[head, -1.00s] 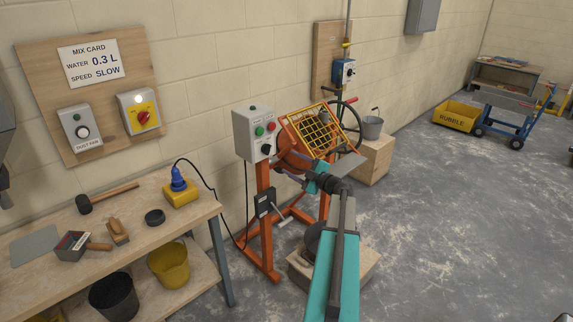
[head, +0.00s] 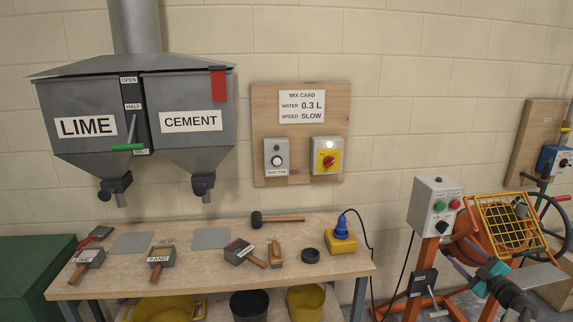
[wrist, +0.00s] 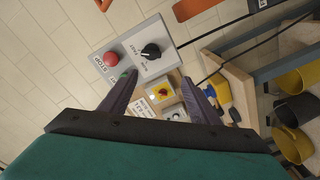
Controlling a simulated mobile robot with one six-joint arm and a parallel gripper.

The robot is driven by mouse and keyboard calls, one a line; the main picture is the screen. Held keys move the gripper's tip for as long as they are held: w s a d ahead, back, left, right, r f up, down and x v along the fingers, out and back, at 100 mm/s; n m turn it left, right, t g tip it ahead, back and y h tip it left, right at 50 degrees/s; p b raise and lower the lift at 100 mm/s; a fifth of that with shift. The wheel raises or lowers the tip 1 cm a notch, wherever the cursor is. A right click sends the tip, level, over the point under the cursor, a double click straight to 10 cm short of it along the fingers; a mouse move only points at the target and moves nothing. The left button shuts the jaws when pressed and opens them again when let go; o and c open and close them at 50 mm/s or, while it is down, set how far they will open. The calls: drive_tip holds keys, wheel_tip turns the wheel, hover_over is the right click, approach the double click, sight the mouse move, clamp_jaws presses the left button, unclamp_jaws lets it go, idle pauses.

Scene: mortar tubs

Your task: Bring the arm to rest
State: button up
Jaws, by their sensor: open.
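My gripper (wrist: 158,92) is open in the wrist view, its two dark fingers spread with nothing between them. The mixer's grey control box (wrist: 137,55), with a red STOP button and a black SLOW/FAST knob, lies just beyond the fingers, apart from them as far as I can tell. In the head view my gripper (head: 466,276) is small at the lower right, in front of the orange mixer (head: 481,238) and below and right of its control box (head: 436,206).
A wooden bench (head: 205,280) with scoops, a mallet and a blue plug on a yellow block (head: 341,241) stands left of the mixer. Lime (head: 88,150) and cement (head: 188,148) hoppers hang above it. The mix card board (head: 300,134) is on the wall. A black cable hangs beside the mixer.

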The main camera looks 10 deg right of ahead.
drive_tip(key=w+a+f+y, duration=0.2)
drive_tip(key=w+a+f, duration=0.3)
drive_tip(key=a, duration=0.5)
drive_tip(key=w+a+f+n+g+y+b, duration=0.15)
drive_tip(key=w+a+f, duration=0.3)
drive_tip(key=a, duration=0.45)
drive_tip(key=w+a+f+t+y, duration=0.15)
drive_tip(key=w+a+f, duration=0.3)
drive_tip(key=a, duration=0.55)
drive_tip(key=a+f+m+g+h+b, duration=0.1)
drive_tip(key=a+f+m+g+h, duration=0.3)
drive_tip(key=a+f, duration=1.15)
drive_tip(key=s+a+f+m+g+h, duration=0.1)
drive_tip(key=s+a+f+m+g, duration=0.3)
drive_tip(key=s+f, duration=0.6)
drive_tip(key=s+a+f+m+g+h, duration=0.1)
drive_tip(key=s+a+f+m+g, duration=0.1)
drive_tip(key=s+a+f+g, duration=0.55)
drive_tip(key=s+a+f+m+g, duration=0.1)
drive_tip(key=s+g, duration=0.3)
drive_tip(key=s, duration=1.1)
drive_tip(key=s+a+f+g+y+b, duration=0.1)
drive_tip(key=s+g, duration=0.3)
drive_tip(key=s, duration=1.1)
drive_tip(key=shift+s+a+m+y, duration=0.25)
drive_tip(key=shift+a+m+y, duration=0.1)
drive_tip(key=shift+a, duration=0.4)
